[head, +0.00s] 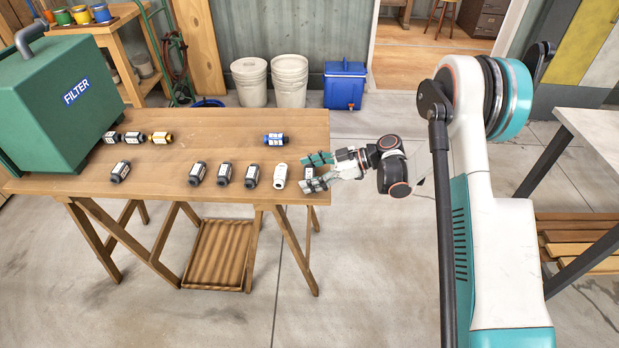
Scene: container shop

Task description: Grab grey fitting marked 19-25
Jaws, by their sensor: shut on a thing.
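My gripper (314,174) is at the right end of the wooden table, its fingers pointing left. It is shut on a grey fitting (309,172) with a pale label, at the right end of the front row. The fingers hide part of this fitting, and its marking is too small to read. I cannot tell whether it touches the table top. Several dark grey fittings with white labels stand in the front row, among them one at the left (120,171) and one nearer the middle (252,175). A white fitting (280,176) is just left of my gripper.
The wooden table (240,122) also holds a green filter box (60,105), a blue fitting (274,139), a yellow-banded fitting (160,137) and two dark fittings at the back. Buckets (290,80) and a blue cooler (344,86) stand behind. The table's middle is clear.

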